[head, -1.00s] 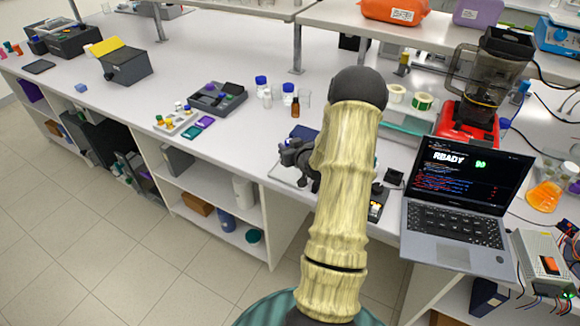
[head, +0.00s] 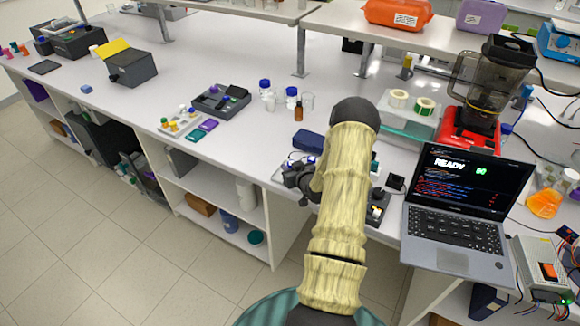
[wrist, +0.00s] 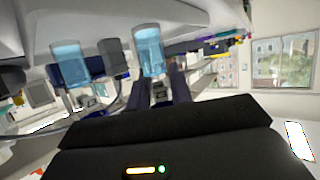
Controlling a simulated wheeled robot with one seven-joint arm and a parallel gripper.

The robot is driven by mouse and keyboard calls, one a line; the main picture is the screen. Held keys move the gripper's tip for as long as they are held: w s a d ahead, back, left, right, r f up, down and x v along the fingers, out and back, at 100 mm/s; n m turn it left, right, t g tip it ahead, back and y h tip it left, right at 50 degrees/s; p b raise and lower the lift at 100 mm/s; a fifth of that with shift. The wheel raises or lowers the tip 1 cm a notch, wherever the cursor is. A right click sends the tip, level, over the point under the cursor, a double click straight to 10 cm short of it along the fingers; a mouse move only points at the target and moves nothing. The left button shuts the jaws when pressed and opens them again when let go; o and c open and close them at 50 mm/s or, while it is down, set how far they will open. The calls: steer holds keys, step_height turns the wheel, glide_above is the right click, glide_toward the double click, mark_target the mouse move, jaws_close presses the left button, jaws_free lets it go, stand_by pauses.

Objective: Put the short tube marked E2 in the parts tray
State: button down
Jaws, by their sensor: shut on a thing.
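My gripper (head: 302,178) is at the front edge of the bench in the head view, low over a pale plate and partly hidden by my arm. In the wrist view the two dark fingers (wrist: 160,92) are shut on a small greyish piece, taken as the short tube; no E2 mark is readable. A clear blue cylinder (wrist: 148,50) stands just beyond the fingertips, and a second blue cylinder (wrist: 70,62) is to its left. A dark grey divided tray (head: 221,101) lies left of my gripper on the bench; I cannot tell if it is the parts tray.
A navy case (head: 308,141) lies just behind my gripper. A brown bottle (head: 298,112) and blue-capped bottles stand further back. A laptop (head: 455,215) and a red blender (head: 470,140) are on the right. A white rack (head: 180,123) is at the left.

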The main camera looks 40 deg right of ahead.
steer(key=shift+f, duration=0.2)
steer(key=shift+f, duration=0.15)
steer(key=c, duration=1.3)
jaws_free()
steer(key=shift+o, duration=0.2)
steer(key=shift+r, duration=0.3)
steer(key=shift+s, duration=0.3)
steer(key=b+v, duration=0.3)
steer(key=v, duration=0.8)
steer(key=shift+s, duration=0.2)
